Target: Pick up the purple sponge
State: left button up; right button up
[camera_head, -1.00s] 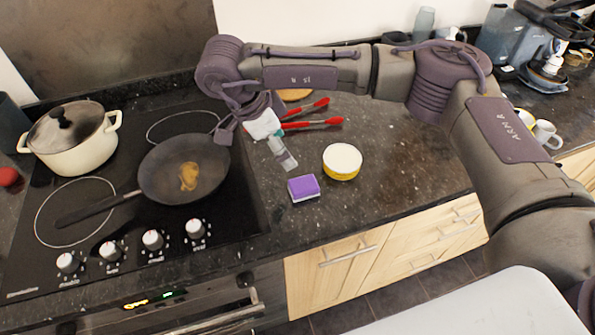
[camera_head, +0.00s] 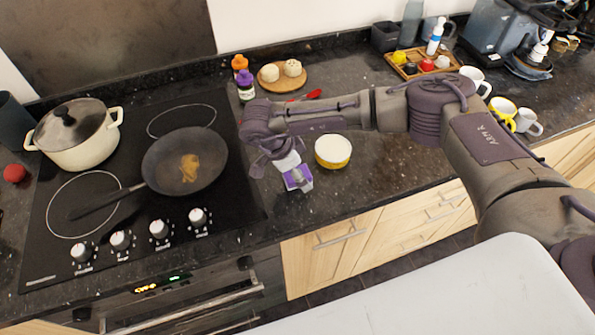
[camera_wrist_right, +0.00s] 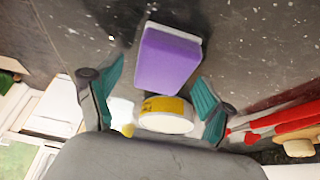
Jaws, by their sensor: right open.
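The purple sponge (camera_head: 297,178) lies on the dark granite worktop, right of the hob and just left of the yellow-and-white tub. In the head view my right gripper (camera_head: 291,172) is over it and hides part of it. In the right wrist view the sponge (camera_wrist_right: 168,58) shows its purple face and pale edge, ahead of the gap between my teal fingertips. In that view my right gripper (camera_wrist_right: 158,90) is open and empty, with the fingers apart on either side. My left gripper is in neither view.
A yellow-and-white tub (camera_head: 333,152) stands close right of the sponge. A frying pan (camera_head: 205,150) and a lidded pot (camera_head: 84,150) are on the hob. Red-handled tongs (camera_wrist_right: 290,120) lie nearby. Worktop to the right of the tub is clear.

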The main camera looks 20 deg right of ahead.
jog(key=c, duration=0.9)
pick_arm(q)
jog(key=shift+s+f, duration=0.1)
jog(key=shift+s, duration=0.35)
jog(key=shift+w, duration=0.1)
